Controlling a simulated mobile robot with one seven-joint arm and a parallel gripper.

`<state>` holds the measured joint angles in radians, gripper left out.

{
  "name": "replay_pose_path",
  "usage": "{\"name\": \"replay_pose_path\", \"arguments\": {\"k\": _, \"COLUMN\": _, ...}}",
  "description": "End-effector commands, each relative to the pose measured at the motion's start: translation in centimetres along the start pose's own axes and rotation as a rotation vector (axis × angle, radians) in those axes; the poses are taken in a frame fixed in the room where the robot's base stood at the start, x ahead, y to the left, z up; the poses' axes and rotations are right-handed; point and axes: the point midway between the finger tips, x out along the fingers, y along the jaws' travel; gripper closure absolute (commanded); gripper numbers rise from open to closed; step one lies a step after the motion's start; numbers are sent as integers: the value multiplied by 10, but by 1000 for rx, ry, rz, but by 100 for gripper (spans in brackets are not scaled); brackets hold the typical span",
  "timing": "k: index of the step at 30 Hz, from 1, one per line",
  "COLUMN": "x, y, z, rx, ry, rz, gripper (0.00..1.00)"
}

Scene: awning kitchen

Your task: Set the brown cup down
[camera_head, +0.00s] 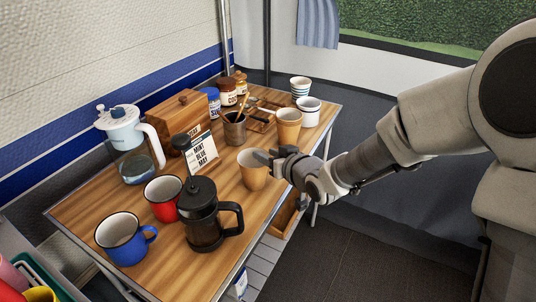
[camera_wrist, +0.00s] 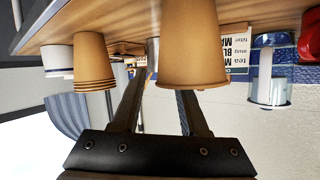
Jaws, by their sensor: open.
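The brown cup (camera_head: 252,172) stands upright on the wooden table, near its right front edge. My gripper (camera_head: 270,160) is beside the cup's right side, close to its rim; in the head view I cannot tell whether it touches. In the wrist view, which is turned upside down, the brown cup (camera_wrist: 190,45) is large, in front of or beside the right finger, whose tip it seems to hide. The two fingers (camera_wrist: 160,88) are spread apart, with nothing gripped between them.
A brown cup stack (camera_head: 288,126) and white cups (camera_head: 308,112) stand farther back. A utensil pot (camera_head: 234,130), menu sign (camera_head: 202,155), black French press (camera_head: 203,215), red mug (camera_head: 163,199), blue mug (camera_head: 122,240) and water jug (camera_head: 130,148) crowd the table (camera_head: 90,207).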

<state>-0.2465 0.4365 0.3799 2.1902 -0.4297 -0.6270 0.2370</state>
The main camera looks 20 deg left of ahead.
Motion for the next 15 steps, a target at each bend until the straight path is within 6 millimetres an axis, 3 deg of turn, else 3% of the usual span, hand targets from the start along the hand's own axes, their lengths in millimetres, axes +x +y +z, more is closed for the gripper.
{"name": "replay_pose_path", "arguments": {"k": 5, "x": -5, "y": 0, "z": -5, "rx": 0, "ry": 0, "rz": 1, "gripper": 57}}
{"name": "replay_pose_path", "arguments": {"k": 15, "x": -76, "y": 0, "z": -7, "rx": -1, "ry": 1, "rz": 3, "gripper": 57}}
